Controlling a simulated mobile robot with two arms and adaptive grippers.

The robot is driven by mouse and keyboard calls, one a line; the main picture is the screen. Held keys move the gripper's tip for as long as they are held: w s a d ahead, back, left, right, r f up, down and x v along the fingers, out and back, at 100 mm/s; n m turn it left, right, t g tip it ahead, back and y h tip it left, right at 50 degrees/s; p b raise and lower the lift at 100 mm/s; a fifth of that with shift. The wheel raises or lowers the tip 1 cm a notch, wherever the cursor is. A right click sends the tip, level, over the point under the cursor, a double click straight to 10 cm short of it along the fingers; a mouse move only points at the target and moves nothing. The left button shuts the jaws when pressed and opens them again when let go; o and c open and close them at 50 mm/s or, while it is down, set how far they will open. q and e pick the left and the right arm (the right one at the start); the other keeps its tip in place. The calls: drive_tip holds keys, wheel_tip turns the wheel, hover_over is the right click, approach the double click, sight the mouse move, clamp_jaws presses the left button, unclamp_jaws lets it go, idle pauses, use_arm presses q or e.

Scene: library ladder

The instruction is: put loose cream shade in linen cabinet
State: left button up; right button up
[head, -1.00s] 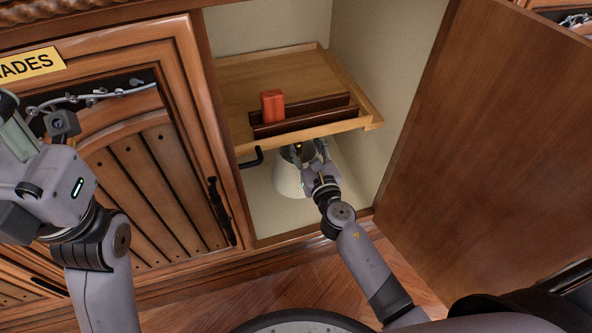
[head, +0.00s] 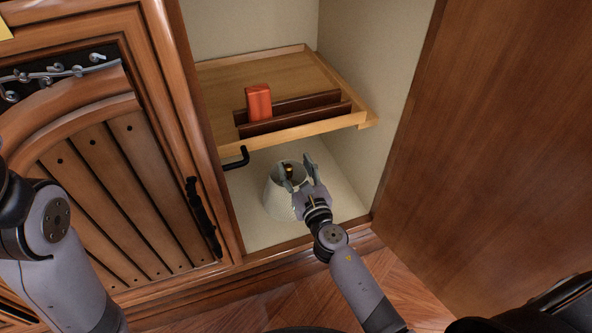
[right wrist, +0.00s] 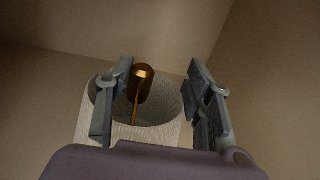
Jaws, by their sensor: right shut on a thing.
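The cream shade (head: 281,200), pale and ribbed with a wide open rim, is upright inside the open cabinet (head: 262,232), below the pull-out tray. Its base is at or close to the cabinet floor; I cannot tell whether it touches. My right gripper (head: 300,172) is shut on the shade at its upper rim. In the right wrist view the shade (right wrist: 148,131) shows between the two fingers (right wrist: 158,100), with a brass-coloured fitting inside its opening. My left arm shows at the left edge; its gripper is out of frame.
The wooden tray (head: 225,85) above holds an orange-red block (head: 258,102) between dark dividers (head: 310,114). A black hook-like handle (head: 236,160) juts out at its left. The open door (head: 450,150) stands at right. A closed slatted door (head: 130,185) is at left.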

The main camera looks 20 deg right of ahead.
drive_tip(key=shift+f, duration=0.2)
drive_tip(key=o, duration=1.6)
drive_tip(key=shift+c, duration=0.2)
drive_tip(key=shift+r, duration=0.2)
drive_tip(key=s+b, duration=0.1)
drive_tip(key=s, duration=1.1)
